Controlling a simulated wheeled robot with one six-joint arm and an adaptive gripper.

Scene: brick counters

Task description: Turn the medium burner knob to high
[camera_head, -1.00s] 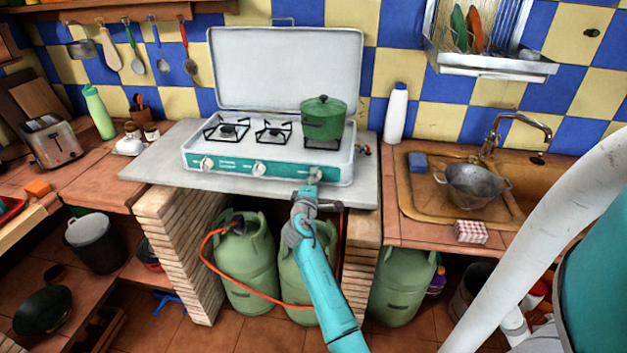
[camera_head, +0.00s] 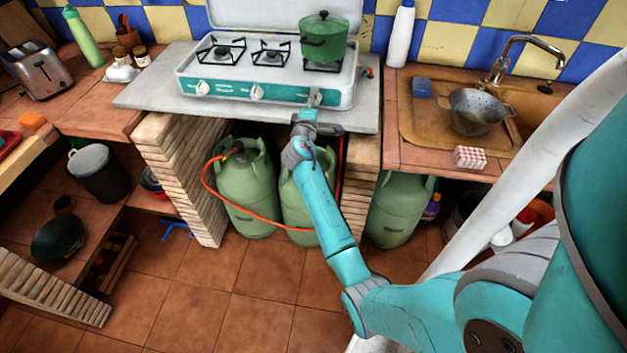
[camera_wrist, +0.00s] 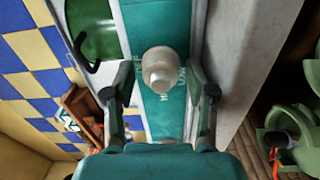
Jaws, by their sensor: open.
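A white stove (camera_head: 345,90) with a teal front panel stands on a grey slab. Its front has a left knob (camera_head: 203,87), a middle knob (camera_head: 257,93) and a right knob (camera_head: 314,94). I cannot read which one is labelled medium. My gripper (camera_head: 313,106) is at the right knob, below the green pot. In the wrist view, this pale round knob (camera_wrist: 160,68) sits between the two spread fingers of my gripper (camera_wrist: 161,88), with a gap on each side. Neither finger appears to touch it. The knob's mark is not clear.
The green pot (camera_head: 324,42) sits on the right burner. The left burner (camera_head: 222,52) and middle burner (camera_head: 270,55) are bare. The grey slab's edge (camera_head: 150,92) juts out below the knobs. Green gas bottles (camera_head: 246,185) stand under it. A colander (camera_head: 477,112) is in the sink at right.

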